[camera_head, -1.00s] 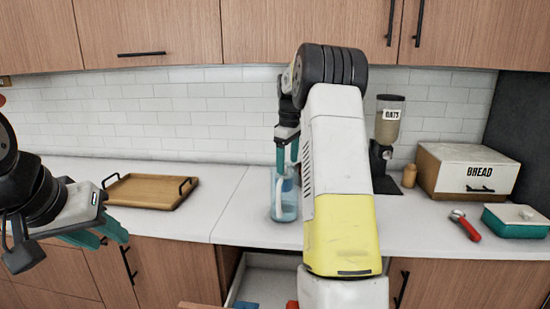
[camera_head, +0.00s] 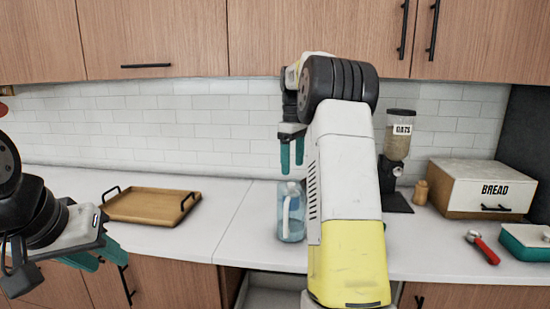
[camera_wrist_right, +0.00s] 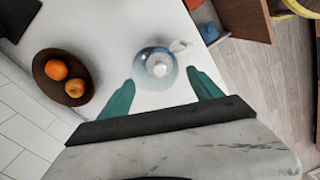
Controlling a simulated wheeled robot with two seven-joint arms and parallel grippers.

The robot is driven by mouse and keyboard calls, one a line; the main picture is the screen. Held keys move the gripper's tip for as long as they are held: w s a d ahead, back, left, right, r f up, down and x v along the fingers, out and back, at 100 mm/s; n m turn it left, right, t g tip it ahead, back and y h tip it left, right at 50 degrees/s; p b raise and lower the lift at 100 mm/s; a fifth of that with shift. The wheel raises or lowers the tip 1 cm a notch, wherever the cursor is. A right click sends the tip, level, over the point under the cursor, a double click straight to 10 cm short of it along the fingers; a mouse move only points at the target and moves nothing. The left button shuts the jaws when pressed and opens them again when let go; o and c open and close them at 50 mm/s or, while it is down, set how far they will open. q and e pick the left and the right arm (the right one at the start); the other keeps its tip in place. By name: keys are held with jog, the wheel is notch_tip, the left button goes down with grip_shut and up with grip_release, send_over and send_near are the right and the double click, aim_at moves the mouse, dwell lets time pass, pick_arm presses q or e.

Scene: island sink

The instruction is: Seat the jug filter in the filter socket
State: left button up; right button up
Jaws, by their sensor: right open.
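The clear bluish jug (camera_head: 291,228) stands upright on the counter, its white handle (camera_head: 286,212) facing me. In the right wrist view, the jug (camera_wrist_right: 143,76) lies between and beyond my fingertips. A round white piece (camera_wrist_right: 158,66), likely the jug filter, shows in its middle. I cannot tell how deep it sits, and the socket is not distinguishable. My right gripper (camera_head: 292,172) points down above the jug, open and empty; it also shows in the right wrist view (camera_wrist_right: 162,92). My left gripper (camera_head: 98,258) is open and empty at the lower left, away from the jug.
A wooden tray (camera_head: 150,206) lies on the left counter. An oats dispenser (camera_head: 398,140), bread box (camera_head: 482,187), red-handled tool (camera_head: 484,249) and teal dish (camera_head: 525,243) are at the right. A brown plate (camera_wrist_right: 45,84) with round orange fruit shows in the wrist view. An open drawer (camera_head: 270,298) is below.

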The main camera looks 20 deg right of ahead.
jog(key=shift+s+r, duration=0.2)
jog(key=shift+r, duration=0.65)
jog(key=s+a+r+m+t+y, duration=0.1)
jog(key=s+a+r+m+t, duration=0.1)
jog(key=s+a, duration=0.35)
jog(key=s+a+r+m+t, duration=0.1)
jog(key=s+a+r+m, duration=0.15)
jog(key=s, duration=0.65)
jog(key=s+a+f+m+t, duration=0.1)
jog(key=s+a+f, duration=0.1)
jog(key=s, duration=0.3)
jog(key=s+a+f+m+t, duration=0.1)
jog(key=s+a+f, duration=0.2)
jog(key=s, duration=0.2)
jog(key=s+a+f+m+t+y, duration=0.1)
jog(key=s+a+f, duration=0.2)
jog(key=s, duration=0.2)
jog(key=shift+s, duration=0.2)
